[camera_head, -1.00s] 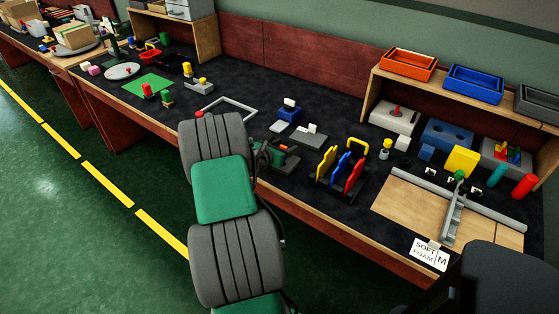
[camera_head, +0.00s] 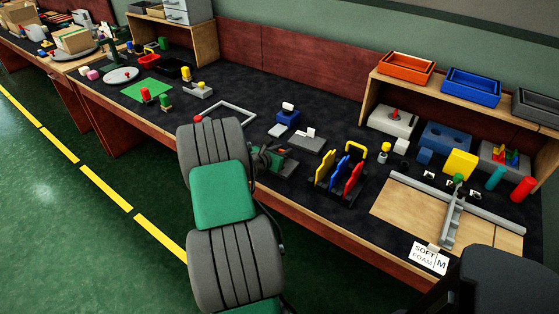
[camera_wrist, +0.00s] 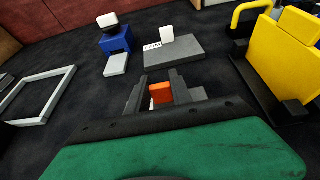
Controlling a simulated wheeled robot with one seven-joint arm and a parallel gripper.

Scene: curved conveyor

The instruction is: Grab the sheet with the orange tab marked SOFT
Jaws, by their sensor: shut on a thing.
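My gripper (camera_wrist: 161,96) is shut on a small orange piece (camera_wrist: 160,92), which shows between the two dark fingers in the wrist view. It looks like an orange tab, but no lettering on it is readable. The sheet below it is hidden by my fingers and wrist. In the head view my gripper (camera_head: 283,162) is low over the bench's front part, left of the rack with yellow, blue and red panels (camera_head: 353,187). A white card reading SOFT FOAM M (camera_head: 428,257) sits at the front edge of the wooden cutting board (camera_head: 405,210).
A grey block with a white card (camera_wrist: 173,50) and a blue block (camera_wrist: 116,40) stand just beyond my gripper. A yellow panel (camera_wrist: 285,62) stands close on the right. An empty grey frame (camera_wrist: 38,92) lies left. Dark bench top is bare between them.

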